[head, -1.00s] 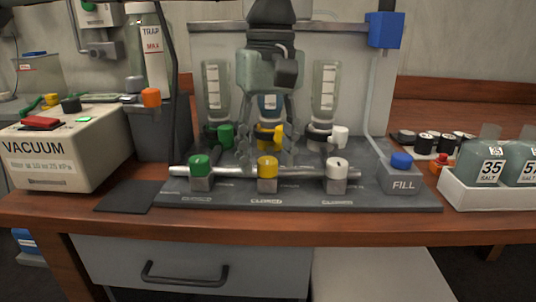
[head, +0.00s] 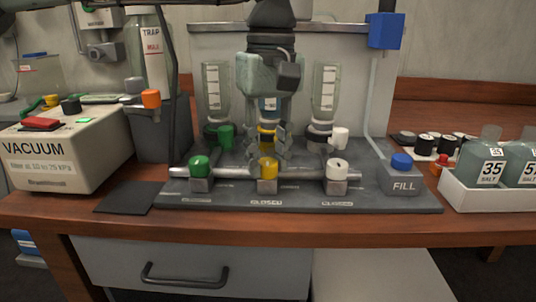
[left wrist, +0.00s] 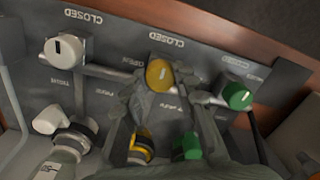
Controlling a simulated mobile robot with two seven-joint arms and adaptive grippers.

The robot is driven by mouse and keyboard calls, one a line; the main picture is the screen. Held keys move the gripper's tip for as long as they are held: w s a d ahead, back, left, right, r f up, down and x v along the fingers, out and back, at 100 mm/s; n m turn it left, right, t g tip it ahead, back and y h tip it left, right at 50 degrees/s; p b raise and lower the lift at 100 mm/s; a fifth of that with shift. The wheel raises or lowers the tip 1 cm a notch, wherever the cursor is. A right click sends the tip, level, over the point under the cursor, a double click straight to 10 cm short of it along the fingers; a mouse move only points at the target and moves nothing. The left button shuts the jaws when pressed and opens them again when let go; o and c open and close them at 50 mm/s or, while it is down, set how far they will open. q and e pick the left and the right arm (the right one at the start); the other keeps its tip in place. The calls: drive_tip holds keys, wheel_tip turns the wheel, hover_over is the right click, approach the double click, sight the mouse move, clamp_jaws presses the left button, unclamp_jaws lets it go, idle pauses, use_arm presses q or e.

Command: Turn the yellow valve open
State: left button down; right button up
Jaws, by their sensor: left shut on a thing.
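The yellow valve (head: 267,168) is the middle knob on the metal pipe of the grey board, with a CLOSED label in front of it. It also shows in the left wrist view (left wrist: 159,72). My left gripper (head: 268,157) comes down from above and is shut on the yellow valve, its fingers at the knob's sides and back. In the wrist view the fingers (left wrist: 157,90) hide part of the knob's lower edge. The knob's exact setting is hard to read. My right gripper is not in view.
A green knob (head: 200,167) and a white knob (head: 337,169) flank the valve. Bottles (head: 324,88) with coloured fittings stand behind. A blue-topped FILL block (head: 402,178) is at right, a vacuum box (head: 65,150) at left. The dark mat (head: 130,197) is bare.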

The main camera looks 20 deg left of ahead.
use_arm(q)
drive_tip(key=shift+f+n, duration=0.1)
drive_tip(key=shift+n, duration=0.8)
drive_tip(key=n+b, duration=0.1)
drive_tip(key=n, duration=1)
drive_tip(key=shift+n+b, duration=0.3)
drive_tip(key=shift+b, duration=0.1)
drive_tip(key=shift+n, duration=2)
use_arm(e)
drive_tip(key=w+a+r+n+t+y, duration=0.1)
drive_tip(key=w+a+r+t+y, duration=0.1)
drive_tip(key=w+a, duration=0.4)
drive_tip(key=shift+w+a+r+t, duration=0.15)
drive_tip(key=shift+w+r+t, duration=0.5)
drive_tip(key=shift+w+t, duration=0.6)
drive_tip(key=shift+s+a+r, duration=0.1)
use_arm(q)
drive_tip(key=c, duration=1.2)
unclamp_jaws()
